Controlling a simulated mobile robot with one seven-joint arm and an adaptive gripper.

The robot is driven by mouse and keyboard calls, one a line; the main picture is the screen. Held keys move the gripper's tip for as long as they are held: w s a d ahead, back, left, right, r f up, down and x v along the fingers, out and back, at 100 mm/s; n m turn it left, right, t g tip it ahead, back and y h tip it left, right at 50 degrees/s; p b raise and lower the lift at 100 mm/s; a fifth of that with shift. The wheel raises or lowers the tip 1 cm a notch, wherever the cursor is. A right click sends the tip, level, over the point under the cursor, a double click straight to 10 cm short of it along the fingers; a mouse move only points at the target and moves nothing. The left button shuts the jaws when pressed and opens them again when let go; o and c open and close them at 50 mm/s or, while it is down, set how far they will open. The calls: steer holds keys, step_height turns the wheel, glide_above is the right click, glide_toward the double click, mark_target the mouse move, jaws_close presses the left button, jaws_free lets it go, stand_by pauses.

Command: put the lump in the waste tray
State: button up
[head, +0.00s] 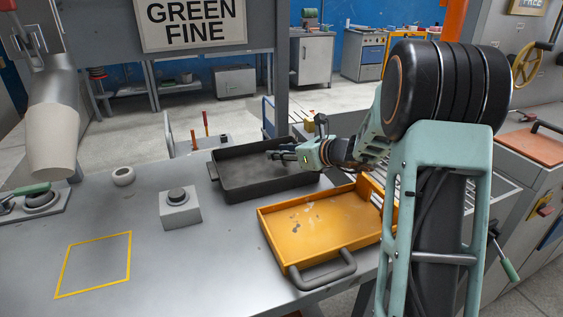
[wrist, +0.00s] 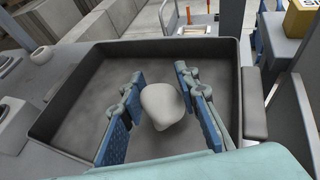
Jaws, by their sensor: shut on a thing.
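The lump (wrist: 163,106) is pale grey and rounded. It sits between the blue fingers of my gripper (head: 277,155), which is shut on it; the fingers also show in the wrist view (wrist: 160,78). In the head view the lump is too small to make out. My gripper is at the opening of a dark, deep tray (head: 240,187), inside its walls as seen from the wrist (wrist: 62,98). I cannot tell how high the lump is above the tray floor. An orange tray (head: 315,223) stands nearer, empty but stained. No label shows which is the waste tray.
A grey block with a dark button (head: 180,209), a small white ring (head: 123,176) and a yellow-outlined square (head: 95,264) are on the metal bench. A pale nozzle (head: 52,140) hangs at the left. A "GREEN FINE" sign (head: 192,23) hangs above.

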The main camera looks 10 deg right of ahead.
steer(key=shift+d+f, duration=0.1)
steer(key=shift+f, duration=1.2)
steer(key=shift+f+b, duration=0.25)
steer(key=shift+b, duration=0.1)
steer(key=o, duration=1.2)
steer(key=shift+r, duration=0.15)
steer(key=shift+r+p, duration=0.2)
steer(key=shift+p, duration=0.15)
steer(key=p+v, duration=0.1)
steer(key=v, duration=1.1)
steer(key=shift+s+f, duration=0.1)
steer(key=shift+f, duration=0.05)
